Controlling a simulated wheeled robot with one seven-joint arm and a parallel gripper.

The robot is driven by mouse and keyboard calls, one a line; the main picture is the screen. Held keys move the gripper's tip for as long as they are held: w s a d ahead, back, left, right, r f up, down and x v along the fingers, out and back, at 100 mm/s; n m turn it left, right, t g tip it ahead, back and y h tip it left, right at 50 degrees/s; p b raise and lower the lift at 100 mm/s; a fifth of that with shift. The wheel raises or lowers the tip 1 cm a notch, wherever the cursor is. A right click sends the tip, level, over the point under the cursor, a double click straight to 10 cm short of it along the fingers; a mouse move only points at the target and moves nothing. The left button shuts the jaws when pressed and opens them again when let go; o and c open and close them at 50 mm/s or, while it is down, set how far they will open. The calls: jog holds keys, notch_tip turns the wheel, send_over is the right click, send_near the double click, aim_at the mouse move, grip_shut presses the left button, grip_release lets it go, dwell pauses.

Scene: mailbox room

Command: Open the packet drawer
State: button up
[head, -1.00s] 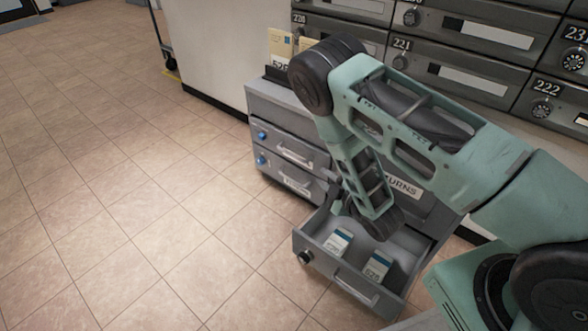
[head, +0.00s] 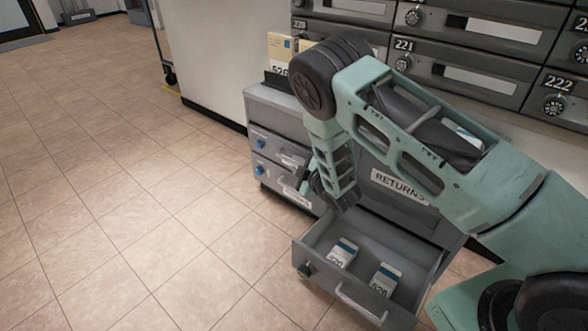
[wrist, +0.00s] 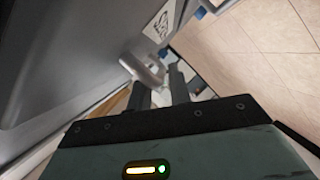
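An open grey drawer (head: 345,291) with a bar handle (head: 358,302) and a dark knob (head: 305,270) stands pulled out at the lower right. My gripper (head: 306,186) is by the right end of the lower shut drawer, partly hidden by my arm. In the wrist view my gripper's fingers (wrist: 160,90) are apart, close to a pale handle (wrist: 147,72); contact is unclear.
A grey unit with a RETURNS label (head: 400,187) stands behind the open drawer. Numbered mailboxes (head: 465,75) line the wall above. Yellow cards (head: 281,50) stand on the cabinet top. The tiled floor (head: 140,200) at left is clear.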

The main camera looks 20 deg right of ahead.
jog(key=shift+x, duration=0.9)
grip_shut()
jog(key=s+a+p, duration=0.2)
jog(key=s+a, duration=0.3)
jog(key=a, duration=0.3)
jog(key=s+a+p, duration=0.3)
jog(key=s+a, duration=0.3)
jog(key=a, duration=0.3)
jog(key=shift+s, duration=0.3)
grip_release()
